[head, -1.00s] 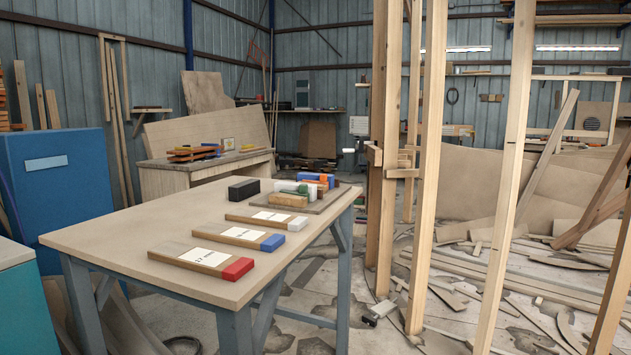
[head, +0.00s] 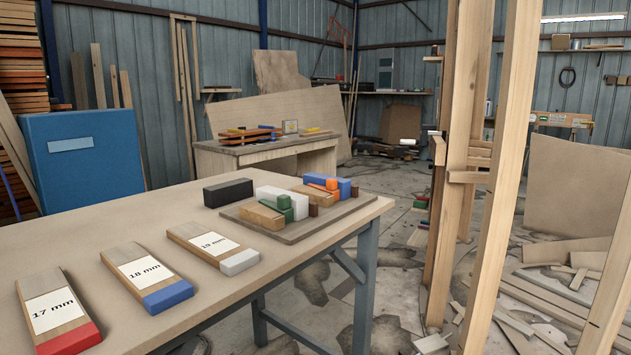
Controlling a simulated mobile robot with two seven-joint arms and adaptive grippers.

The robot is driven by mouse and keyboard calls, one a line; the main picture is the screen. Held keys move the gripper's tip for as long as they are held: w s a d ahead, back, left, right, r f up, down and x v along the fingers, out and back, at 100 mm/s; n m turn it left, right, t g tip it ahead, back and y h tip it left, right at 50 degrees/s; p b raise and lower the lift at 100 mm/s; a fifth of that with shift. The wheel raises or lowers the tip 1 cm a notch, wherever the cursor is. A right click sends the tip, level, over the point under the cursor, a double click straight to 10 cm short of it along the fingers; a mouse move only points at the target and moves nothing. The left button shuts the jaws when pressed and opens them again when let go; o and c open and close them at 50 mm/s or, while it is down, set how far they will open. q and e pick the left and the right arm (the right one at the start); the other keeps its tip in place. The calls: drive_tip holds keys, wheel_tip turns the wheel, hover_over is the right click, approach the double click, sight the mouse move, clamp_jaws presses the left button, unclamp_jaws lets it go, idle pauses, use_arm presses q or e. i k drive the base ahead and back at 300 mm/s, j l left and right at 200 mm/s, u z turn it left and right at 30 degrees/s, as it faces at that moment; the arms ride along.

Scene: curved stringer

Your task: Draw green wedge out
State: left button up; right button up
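A green wedge (head: 284,203) lies among several blocks on a flat board (head: 310,223) at the far right part of the table. A tan wood block (head: 262,214) is in front of it and a white block (head: 295,205) is close against it. I cannot tell how much of the green wedge the neighbouring blocks hide. A blue block (head: 343,186), an orange piece (head: 331,184) and small brown pieces (head: 313,210) sit behind and to its right. Neither of my grippers is in view.
A black block (head: 228,192) stands left of the board on the table (head: 150,220). Labelled wood pieces with red (head: 68,338), blue (head: 168,296) and white (head: 240,262) ends lie along the near side. Upright wooden studs (head: 505,180) stand right of the table. Scrap wood litters the floor there.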

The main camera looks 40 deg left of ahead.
sight(283, 206)
drive_tip(key=i+u, duration=0.35)
drive_tip(key=i+l+u, duration=0.15)
drive_tip(key=i+u, duration=0.15)
drive_tip(key=i, duration=0.25)
drive_tip(key=i+l+u, duration=0.2)
drive_tip(key=i+u, duration=0.15)
drive_tip(key=i, duration=0.1)
